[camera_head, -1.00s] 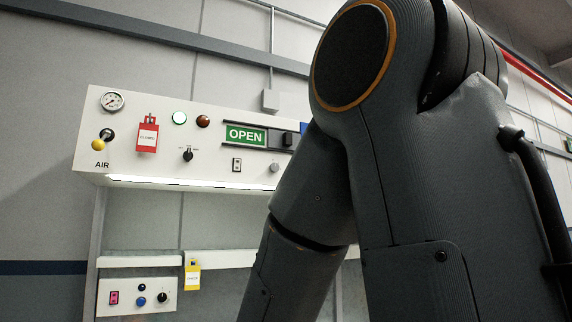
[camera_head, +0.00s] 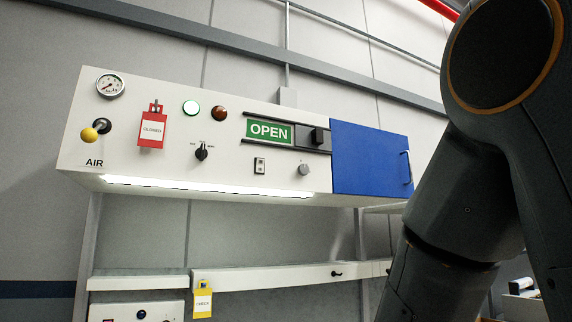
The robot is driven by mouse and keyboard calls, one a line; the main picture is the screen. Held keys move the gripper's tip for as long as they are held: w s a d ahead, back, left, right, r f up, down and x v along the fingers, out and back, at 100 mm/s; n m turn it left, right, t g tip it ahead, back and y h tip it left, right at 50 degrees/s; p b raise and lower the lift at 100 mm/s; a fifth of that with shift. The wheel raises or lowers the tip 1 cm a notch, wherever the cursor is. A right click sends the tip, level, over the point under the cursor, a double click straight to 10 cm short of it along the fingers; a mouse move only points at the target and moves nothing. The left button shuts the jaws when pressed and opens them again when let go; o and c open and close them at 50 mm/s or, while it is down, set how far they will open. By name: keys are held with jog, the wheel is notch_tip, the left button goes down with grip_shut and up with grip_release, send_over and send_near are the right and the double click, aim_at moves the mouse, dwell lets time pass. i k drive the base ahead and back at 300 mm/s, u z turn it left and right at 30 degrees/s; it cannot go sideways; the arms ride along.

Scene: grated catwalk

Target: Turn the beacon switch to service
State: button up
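A white panel box (camera_head: 225,175) hangs on the wall. A grey round knob (camera_head: 303,169) and a small rocker switch (camera_head: 259,166) sit further right. I cannot tell from the labels which control is the beacon switch. My gripper is out of view; only my arm's upper links show at the right.
A gauge (camera_head: 110,84), a yellow-knobbed AIR lever (camera_head: 90,134) and a red CLOSED tag (camera_head: 152,131) are at left. A yellow CHECK tag (camera_head: 202,301) hangs from the shelf (camera_head: 265,280) below.

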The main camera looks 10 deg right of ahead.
aim_at(201, 153)
jog(key=u, duration=0.55)
jog(key=k, duration=1.3)
jog(key=u, duration=1.35)
jog(key=i, duration=1.25)
jog(key=z, duration=0.45)
jog(key=i, duration=0.5)
jog(key=z, duration=0.5)
